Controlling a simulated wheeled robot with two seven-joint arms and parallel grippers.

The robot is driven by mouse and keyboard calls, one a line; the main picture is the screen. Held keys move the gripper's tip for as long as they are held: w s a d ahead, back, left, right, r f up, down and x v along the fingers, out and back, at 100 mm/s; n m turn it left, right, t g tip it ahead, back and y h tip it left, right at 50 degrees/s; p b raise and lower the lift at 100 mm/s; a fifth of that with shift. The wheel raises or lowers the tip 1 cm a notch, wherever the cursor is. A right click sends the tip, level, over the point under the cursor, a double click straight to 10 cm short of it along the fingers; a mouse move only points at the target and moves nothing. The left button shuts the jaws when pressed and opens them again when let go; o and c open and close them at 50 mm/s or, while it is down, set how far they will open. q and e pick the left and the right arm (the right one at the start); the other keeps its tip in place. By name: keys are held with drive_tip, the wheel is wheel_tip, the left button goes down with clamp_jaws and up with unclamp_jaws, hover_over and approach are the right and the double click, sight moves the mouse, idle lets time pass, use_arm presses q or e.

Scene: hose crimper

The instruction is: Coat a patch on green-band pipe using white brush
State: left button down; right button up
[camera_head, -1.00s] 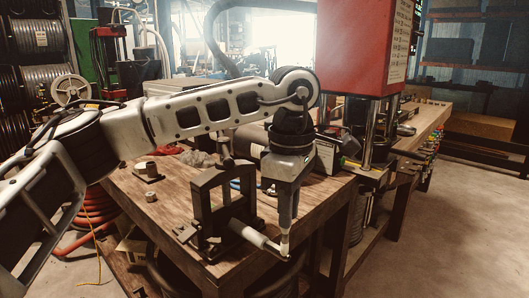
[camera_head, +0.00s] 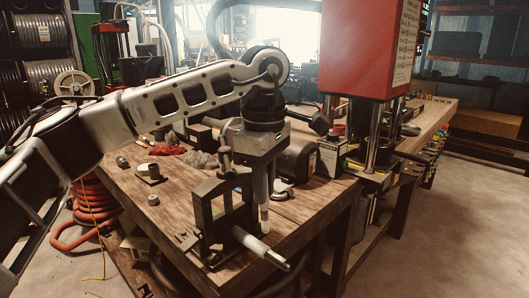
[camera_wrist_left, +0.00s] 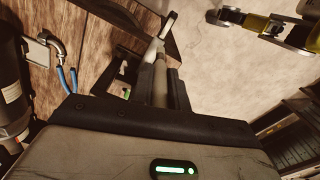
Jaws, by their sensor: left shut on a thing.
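My left gripper (camera_head: 262,165) points down beside the black clamp frame (camera_head: 222,215) at the table's front corner. It is shut on the slim white brush (camera_head: 264,215), whose pale tip hangs low. The pale pipe (camera_head: 250,242) sticks out of the clamp over the table edge, its free end dark. The brush tip is close to the pipe; I cannot tell if they touch. In the left wrist view, the brush (camera_wrist_left: 159,80) overlaps the white pipe (camera_wrist_left: 155,45). A small green spot shows inside the clamp; I cannot tell if it is the pipe's band. My right gripper is not in view.
The wooden table (camera_head: 180,205) holds small metal parts (camera_head: 149,172) and a red rag (camera_head: 167,150). A red press (camera_head: 368,45) stands at right behind the clamp. An orange hose (camera_head: 90,215) is coiled on the left. The floor at right (camera_head: 450,220) is clear.

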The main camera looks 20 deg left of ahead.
use_arm(q)
drive_tip(key=shift+r+p, duration=1.25)
drive_tip(key=shift+r, duration=0.7)
